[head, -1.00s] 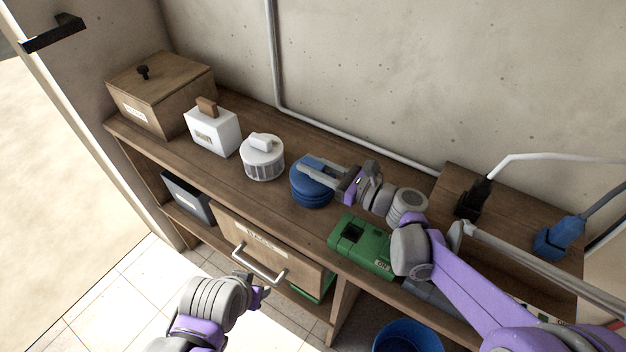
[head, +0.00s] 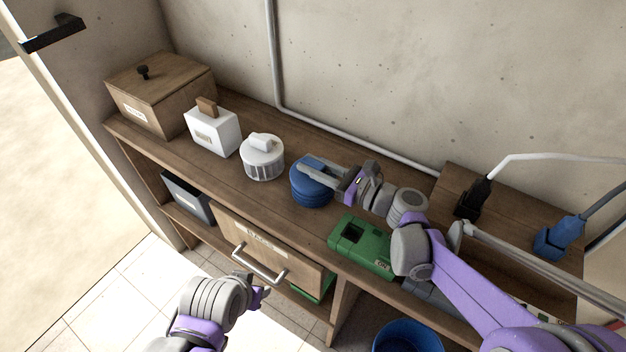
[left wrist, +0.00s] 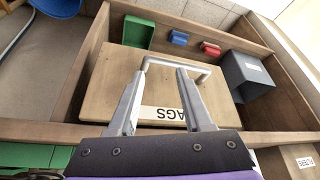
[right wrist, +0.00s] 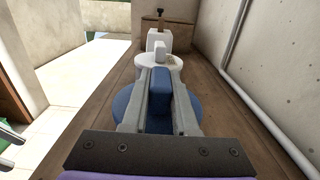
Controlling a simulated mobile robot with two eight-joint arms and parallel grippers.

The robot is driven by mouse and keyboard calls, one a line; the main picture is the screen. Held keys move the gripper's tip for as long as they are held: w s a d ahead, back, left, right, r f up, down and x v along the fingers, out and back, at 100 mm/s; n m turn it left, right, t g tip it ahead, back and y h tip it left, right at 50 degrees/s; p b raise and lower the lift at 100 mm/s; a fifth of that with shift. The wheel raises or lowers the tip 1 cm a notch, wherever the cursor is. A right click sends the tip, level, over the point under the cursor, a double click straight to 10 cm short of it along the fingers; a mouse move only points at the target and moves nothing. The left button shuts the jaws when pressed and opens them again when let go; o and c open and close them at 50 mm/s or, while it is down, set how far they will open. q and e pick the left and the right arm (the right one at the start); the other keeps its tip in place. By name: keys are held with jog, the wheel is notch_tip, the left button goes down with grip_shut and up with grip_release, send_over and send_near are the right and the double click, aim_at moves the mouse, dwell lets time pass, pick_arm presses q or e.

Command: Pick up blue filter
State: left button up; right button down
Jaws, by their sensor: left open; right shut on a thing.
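The blue filter (head: 312,192) is a round ribbed canister with a raised block handle on top. It stands on the wooden shelf top between the white round filter and the green box. My right gripper (head: 310,168) is shut on the blue filter's handle, with a finger on each side of it. In the right wrist view the handle (right wrist: 160,98) sits between the fingers and the round body shows below. The filter appears to rest on the shelf. My left gripper (left wrist: 160,95) is open and empty, in front of the drawer with the metal handle.
A white round filter (head: 262,160), a white box (head: 213,134) and a wooden lidded box (head: 160,95) stand to the left. A green box (head: 360,247) is at the right. The drawer front (head: 290,265) and a blue bucket (head: 408,338) are below.

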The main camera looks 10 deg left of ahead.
jog(key=shift+r, duration=0.15)
dwell(0.3)
notch_tip(320, 180, up, 10)
jog(key=shift+f+p, duration=0.2)
jog(key=shift+p, duration=0.4)
jog(key=shift+s, duration=0.1)
